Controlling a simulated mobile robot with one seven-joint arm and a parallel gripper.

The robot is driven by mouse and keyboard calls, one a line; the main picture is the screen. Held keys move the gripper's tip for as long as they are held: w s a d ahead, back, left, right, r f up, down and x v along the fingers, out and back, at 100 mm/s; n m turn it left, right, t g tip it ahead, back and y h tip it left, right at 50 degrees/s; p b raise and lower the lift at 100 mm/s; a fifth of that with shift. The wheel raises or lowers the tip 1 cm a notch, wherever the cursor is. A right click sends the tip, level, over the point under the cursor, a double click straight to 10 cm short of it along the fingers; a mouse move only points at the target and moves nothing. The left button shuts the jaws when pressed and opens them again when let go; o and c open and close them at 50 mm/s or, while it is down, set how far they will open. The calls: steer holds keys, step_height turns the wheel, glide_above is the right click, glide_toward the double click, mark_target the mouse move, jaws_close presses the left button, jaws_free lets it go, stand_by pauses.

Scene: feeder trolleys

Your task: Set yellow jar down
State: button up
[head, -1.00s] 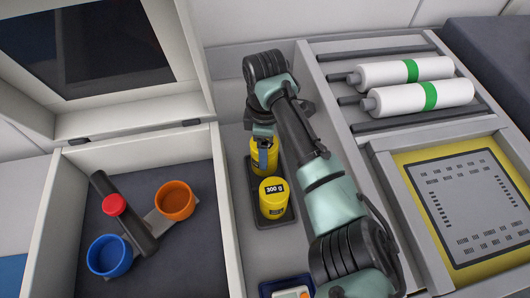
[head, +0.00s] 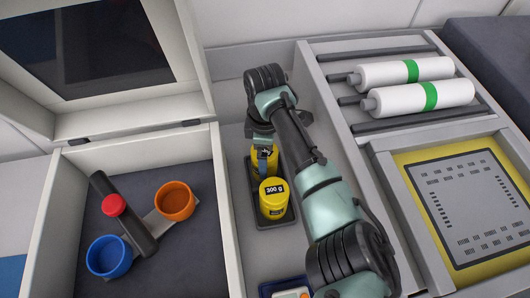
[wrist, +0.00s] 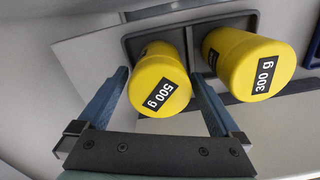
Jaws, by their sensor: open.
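A yellow jar labelled 500 g (wrist: 160,80) stands in the dark tray (wrist: 135,45) in the wrist view. My gripper (wrist: 158,76) is open, with one blue-grey finger on each side of this jar. In the head view this jar (head: 257,170) is partly hidden by my gripper (head: 264,156) at the far end of the tray (head: 287,219). A second yellow jar, labelled 300 g (head: 273,200), stands in the near end of the tray. It shows to the right of my right finger in the wrist view (wrist: 250,65).
White rolls with green bands (head: 410,72) and a yellow-framed panel (head: 470,205) are at right. A blue-edged device (head: 287,287) lies in front.

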step_height(320, 180, up, 12)
stand_by(0.4)
stand_by(0.4)
